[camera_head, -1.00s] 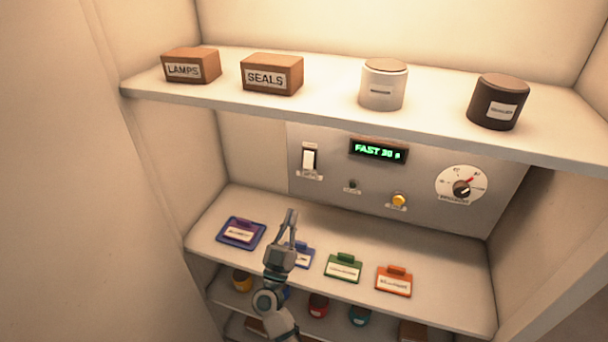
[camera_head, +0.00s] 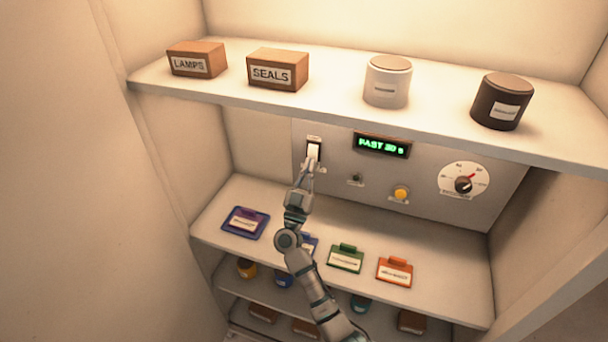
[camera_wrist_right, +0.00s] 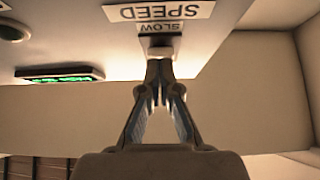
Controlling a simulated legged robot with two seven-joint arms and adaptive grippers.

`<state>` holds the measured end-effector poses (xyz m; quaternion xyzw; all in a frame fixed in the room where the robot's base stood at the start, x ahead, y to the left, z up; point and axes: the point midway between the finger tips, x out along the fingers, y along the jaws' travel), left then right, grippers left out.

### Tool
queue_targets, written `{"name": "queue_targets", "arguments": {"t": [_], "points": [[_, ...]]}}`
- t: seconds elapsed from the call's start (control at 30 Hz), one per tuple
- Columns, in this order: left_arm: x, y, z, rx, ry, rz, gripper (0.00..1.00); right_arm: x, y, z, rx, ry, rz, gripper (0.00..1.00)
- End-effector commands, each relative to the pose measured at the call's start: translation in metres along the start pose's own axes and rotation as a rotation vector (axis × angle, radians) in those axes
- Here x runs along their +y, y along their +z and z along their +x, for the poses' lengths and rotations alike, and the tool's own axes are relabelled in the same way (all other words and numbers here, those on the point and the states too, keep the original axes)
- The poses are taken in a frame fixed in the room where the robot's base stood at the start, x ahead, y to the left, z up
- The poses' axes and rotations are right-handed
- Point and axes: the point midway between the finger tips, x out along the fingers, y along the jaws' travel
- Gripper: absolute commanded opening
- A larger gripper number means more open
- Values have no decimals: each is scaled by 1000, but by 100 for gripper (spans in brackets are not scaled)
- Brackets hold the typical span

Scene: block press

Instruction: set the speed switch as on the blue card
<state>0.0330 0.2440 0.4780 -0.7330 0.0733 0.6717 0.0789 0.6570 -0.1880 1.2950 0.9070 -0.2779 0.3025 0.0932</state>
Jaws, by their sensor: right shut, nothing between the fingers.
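The speed switch (camera_head: 314,151), a white rocker in a dark frame, is at the upper left of the grey panel. My right gripper (camera_head: 309,165) is shut and empty, its tips at the switch's lower end. In the right wrist view the picture is upside down: the shut fingertips (camera_wrist_right: 158,68) are close to the switch (camera_wrist_right: 160,42), beside the SLOW label (camera_wrist_right: 160,27); I cannot tell whether they touch. The display (camera_head: 382,145) reads FAST 30 s. The blue card (camera_head: 313,244) is mostly hidden behind my right arm, its writing unreadable. My left gripper is out of view.
A yellow button (camera_head: 400,193) and a dial (camera_head: 463,183) are on the panel. A purple card (camera_head: 244,222), a green card (camera_head: 345,258) and an orange card (camera_head: 394,271) are on the shelf. The upper shelf (camera_head: 340,114) overhangs the panel and holds boxes and canisters.

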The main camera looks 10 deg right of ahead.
Motion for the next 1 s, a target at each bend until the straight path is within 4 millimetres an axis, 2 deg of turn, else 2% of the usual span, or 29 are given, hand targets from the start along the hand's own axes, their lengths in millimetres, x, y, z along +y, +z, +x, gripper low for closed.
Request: {"name": "queue_targets", "arguments": {"t": [0.4, 0.63, 0.7, 1.0], "points": [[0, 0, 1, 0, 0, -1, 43, 0, 3, 1, 3, 0, 1, 0], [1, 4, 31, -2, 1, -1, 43, 0, 16, 3, 88, 1, 0, 0], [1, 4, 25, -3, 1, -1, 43, 0, 11, 6, 83, 1, 2, 0], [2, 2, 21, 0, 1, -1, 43, 0, 10, 5, 82, 1, 1, 0]]}}
